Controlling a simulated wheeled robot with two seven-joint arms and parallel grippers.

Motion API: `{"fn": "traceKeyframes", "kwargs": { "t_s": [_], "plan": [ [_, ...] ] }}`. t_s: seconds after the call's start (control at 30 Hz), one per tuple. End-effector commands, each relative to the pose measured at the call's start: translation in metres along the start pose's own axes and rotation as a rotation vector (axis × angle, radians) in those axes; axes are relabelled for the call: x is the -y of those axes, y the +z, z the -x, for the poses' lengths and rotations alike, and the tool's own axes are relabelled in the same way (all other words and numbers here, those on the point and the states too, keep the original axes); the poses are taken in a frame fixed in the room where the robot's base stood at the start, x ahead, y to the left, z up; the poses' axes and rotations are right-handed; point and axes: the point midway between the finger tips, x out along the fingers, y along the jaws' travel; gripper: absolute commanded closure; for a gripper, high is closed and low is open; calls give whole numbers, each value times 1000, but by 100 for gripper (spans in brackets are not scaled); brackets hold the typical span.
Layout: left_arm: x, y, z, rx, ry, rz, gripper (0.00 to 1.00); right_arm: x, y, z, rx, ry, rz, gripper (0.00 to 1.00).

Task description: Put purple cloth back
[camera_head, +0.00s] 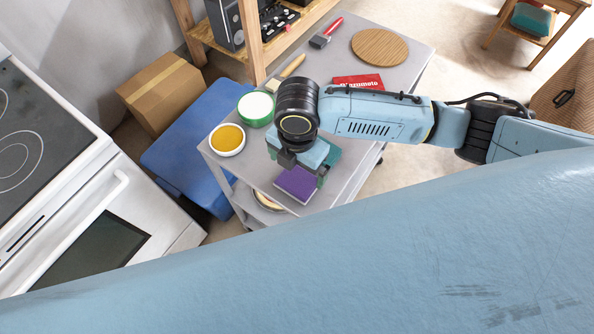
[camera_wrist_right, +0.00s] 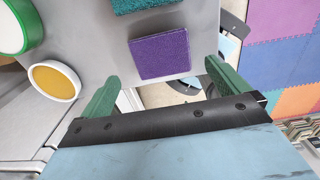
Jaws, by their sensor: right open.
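The purple cloth (camera_head: 296,184) is a flat rectangle lying near the close end of the grey cart top (camera_head: 405,72). It also shows in the right wrist view (camera_wrist_right: 160,54), flat and close to the cart's edge. My right gripper (camera_head: 304,176) is over the cart at the cloth; its green fingers are apart and empty. In the right wrist view the fingertips (camera_wrist_right: 160,72) stand wide on either side of the cloth's near edge, not touching it. A teal cloth (camera_head: 334,151) lies beside the purple one, partly hidden by my gripper. My left gripper is not in view.
A green-rimmed white bowl (camera_head: 256,107) and a bowl with yellow content (camera_head: 227,139) stand left on the cart. A red packet (camera_head: 358,81), a round wooden board (camera_head: 379,47) and brushes lie farther back. A stove (camera_head: 85,215) and a blue box (camera_head: 185,150) are left.

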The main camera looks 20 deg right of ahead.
Motion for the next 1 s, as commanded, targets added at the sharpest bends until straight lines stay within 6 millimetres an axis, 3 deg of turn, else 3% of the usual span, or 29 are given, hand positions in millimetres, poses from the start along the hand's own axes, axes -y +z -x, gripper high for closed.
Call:
{"fn": "traceKeyframes", "kwargs": {
  "t_s": [0.1, 0.33, 1.0],
  "plan": [
    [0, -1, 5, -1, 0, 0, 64, -1, 0, 28, 0, 3, 0, 0],
    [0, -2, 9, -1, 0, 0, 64, 0, 0, 58, -1, 0, 0, 0],
    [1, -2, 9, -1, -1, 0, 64, 0, -1, 63, -2, -1, -1, 0]
  ]
}}
